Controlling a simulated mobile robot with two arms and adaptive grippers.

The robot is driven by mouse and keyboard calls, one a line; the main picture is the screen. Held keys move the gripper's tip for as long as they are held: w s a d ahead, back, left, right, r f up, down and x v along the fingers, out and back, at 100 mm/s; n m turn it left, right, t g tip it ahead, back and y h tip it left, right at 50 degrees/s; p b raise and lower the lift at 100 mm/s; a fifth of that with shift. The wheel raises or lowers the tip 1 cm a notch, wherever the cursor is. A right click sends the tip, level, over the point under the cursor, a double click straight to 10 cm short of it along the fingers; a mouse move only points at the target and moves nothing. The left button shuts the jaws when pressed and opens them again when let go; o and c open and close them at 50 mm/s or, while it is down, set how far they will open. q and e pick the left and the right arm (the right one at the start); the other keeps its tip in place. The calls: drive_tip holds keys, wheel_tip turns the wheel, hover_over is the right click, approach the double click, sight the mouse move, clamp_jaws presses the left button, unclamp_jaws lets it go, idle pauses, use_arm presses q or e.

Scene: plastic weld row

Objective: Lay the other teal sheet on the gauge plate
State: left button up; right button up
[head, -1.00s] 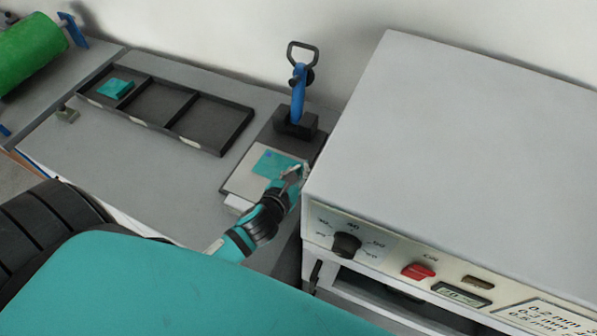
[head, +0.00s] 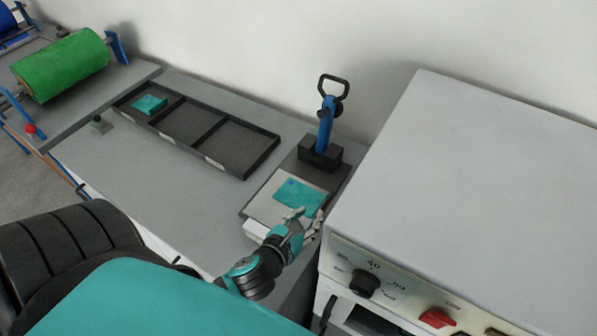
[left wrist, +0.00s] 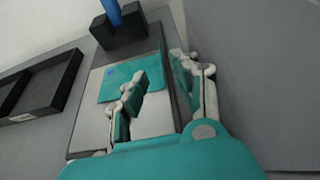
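One teal sheet (head: 301,196) lies flat on the pale gauge plate (head: 264,211), with a small blue mark near its far left corner. It also shows in the left wrist view (left wrist: 118,87). More teal sheet material (head: 149,104) lies in the leftmost compartment of the dark tray. My left gripper (head: 303,214) is at the near right edge of the sheet on the plate. My right gripper is not in view.
A black block with a blue lever (head: 326,126) stands behind the plate. The large grey machine (head: 470,160) with knob and red switch is close on the right. The dark tray (head: 214,162) has two empty compartments. A green roll (head: 60,68) is at far left.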

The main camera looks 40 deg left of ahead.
use_arm(q)
drive_tip(key=shift+v, duration=2.35)
